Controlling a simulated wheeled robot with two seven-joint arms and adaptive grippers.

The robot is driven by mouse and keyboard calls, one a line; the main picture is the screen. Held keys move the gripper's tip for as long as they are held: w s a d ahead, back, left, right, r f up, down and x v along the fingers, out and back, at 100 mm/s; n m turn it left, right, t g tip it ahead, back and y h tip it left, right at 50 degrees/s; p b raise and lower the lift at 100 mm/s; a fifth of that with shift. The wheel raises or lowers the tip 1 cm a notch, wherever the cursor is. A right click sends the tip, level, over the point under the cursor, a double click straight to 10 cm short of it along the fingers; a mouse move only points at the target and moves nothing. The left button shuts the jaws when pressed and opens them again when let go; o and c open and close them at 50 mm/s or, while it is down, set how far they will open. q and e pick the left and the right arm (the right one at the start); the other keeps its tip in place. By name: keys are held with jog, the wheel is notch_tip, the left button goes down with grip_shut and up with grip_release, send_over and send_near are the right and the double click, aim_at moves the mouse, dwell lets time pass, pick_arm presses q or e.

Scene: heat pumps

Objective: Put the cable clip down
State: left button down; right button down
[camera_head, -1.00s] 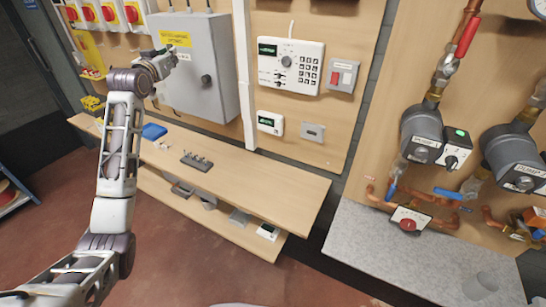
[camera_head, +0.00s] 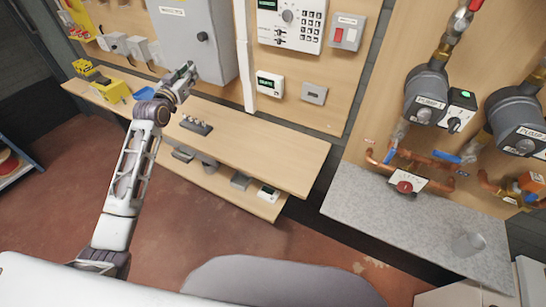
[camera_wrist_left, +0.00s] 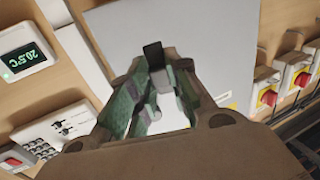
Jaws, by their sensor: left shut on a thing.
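My left gripper (camera_head: 187,74) is in front of the lower part of the grey cabinet (camera_head: 205,20), above the wooden bench (camera_head: 265,145). In the left wrist view the gripper (camera_wrist_left: 155,70) is shut on a small dark piece (camera_wrist_left: 153,54), which I take to be the cable clip. The clip sticks out past the fingertips, and the fingers hide the rest of it. In the head view the clip is too small to make out clearly. My right gripper is not in view.
A dark block with several metal pins (camera_head: 196,125) sits on the bench, near the gripper. A blue box (camera_head: 145,93) and a yellow item (camera_head: 114,90) lie to its left. The bench's right half is clear. A lower shelf (camera_head: 262,208) holds small devices.

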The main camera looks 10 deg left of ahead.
pick_arm(q)
jog(key=s+d+f+m+h, duration=0.1)
jog(key=s+d+f, duration=0.4)
jog(key=s+f, duration=0.6)
jog(key=s+d+f+m+h, duration=0.2)
jog(key=s+d+f, duration=0.4)
jog(key=s+f, duration=0.6)
jog(key=shift+f+g+h, duration=0.4)
jog(key=shift+f+h, duration=0.3)
jog(key=shift+h, duration=0.1)
jog(key=shift+s, duration=0.1)
jog(key=d+n+y, duration=0.3)
jog(key=d+y, duration=0.2)
jog(key=d, duration=0.1)
jog(key=shift+t, duration=0.4)
jog(key=shift+d+r+n+y, duration=0.15)
jog(key=shift+d+n+y, duration=0.05)
jog(key=shift+n+y, duration=0.1)
jog(key=shift+f+b, duration=0.3)
jog(key=shift+f, duration=0.05)
jog(key=shift+f, duration=0.15)
